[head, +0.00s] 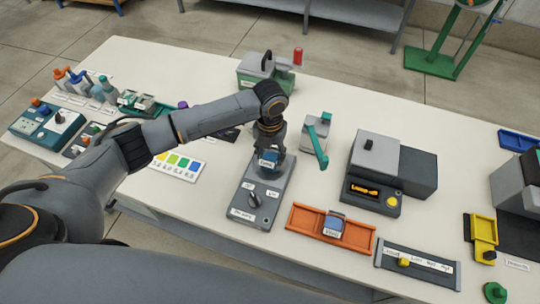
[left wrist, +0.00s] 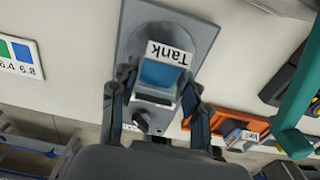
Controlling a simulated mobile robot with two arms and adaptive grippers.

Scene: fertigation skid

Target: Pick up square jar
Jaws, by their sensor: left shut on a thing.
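A square jar (head: 268,160) with blue contents and a white label is at the far end of a grey panel with a dark knob. In the left wrist view the jar (left wrist: 160,74) shows its blue side and the label "Tank", upside down. My left gripper (head: 270,150) reaches down from above and is shut on this jar. In the left wrist view the fingers of the gripper (left wrist: 155,98) stand on both sides of it. I cannot tell whether the jar touches the panel. My right gripper is in neither view.
The grey panel (head: 244,212) lies on the white table (head: 200,70). An orange tray (head: 300,220) with a second blue, labelled jar (head: 333,226) lies to its right. A teal-handled device (head: 316,135) and a grey machine (head: 376,155) stand close by. A colour chart (head: 178,166) lies left.

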